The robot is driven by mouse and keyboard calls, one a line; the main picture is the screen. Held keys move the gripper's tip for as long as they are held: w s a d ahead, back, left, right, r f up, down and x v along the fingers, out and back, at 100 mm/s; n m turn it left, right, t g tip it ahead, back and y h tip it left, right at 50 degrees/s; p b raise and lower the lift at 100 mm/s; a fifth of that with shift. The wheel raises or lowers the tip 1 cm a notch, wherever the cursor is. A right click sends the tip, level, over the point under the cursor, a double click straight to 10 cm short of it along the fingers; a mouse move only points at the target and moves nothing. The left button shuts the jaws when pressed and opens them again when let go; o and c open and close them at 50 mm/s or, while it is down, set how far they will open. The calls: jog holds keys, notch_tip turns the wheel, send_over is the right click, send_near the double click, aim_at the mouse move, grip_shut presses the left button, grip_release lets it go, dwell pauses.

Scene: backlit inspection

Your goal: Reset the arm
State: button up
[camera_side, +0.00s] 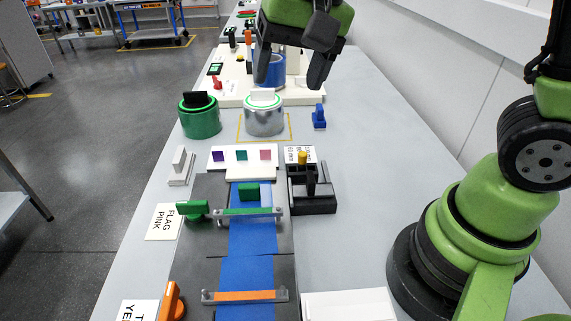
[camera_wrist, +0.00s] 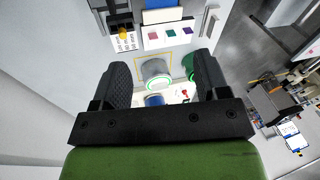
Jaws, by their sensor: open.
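My gripper (camera_side: 293,72) hangs above the far part of the grey bench, its two dark fingers apart and nothing between them. In the wrist view my gripper (camera_wrist: 160,80) also shows spread fingers, with a silver cylinder (camera_wrist: 155,68) seen below and beyond the gap. In the side view that silver cylinder (camera_side: 264,118) has a glowing green ring and stands inside a yellow outline. A blue cylinder (camera_side: 272,66) stands just behind the fingers in the picture; I cannot tell the gap between them. My green arm stands at the right.
A green cylinder (camera_side: 199,121) stands left of the silver one, and a blue block (camera_side: 319,117) right of it. Nearer are a board with coloured squares (camera_side: 215,157), a black fixture (camera_side: 312,202) and a blue belt (camera_side: 247,271) crossed by green and orange bars.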

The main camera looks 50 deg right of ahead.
jog(key=s+d+r+n+t, duration=0.1)
jog(key=s+r+t, duration=0.1)
jog(key=s, duration=0.4)
jog(key=s+d+r+n+t, duration=0.2)
jog(key=s, duration=0.5)
jog(key=shift+s+r+y, duration=0.3)
jog(key=shift+r+y, duration=0.1)
jog(key=shift+d, duration=0.1)
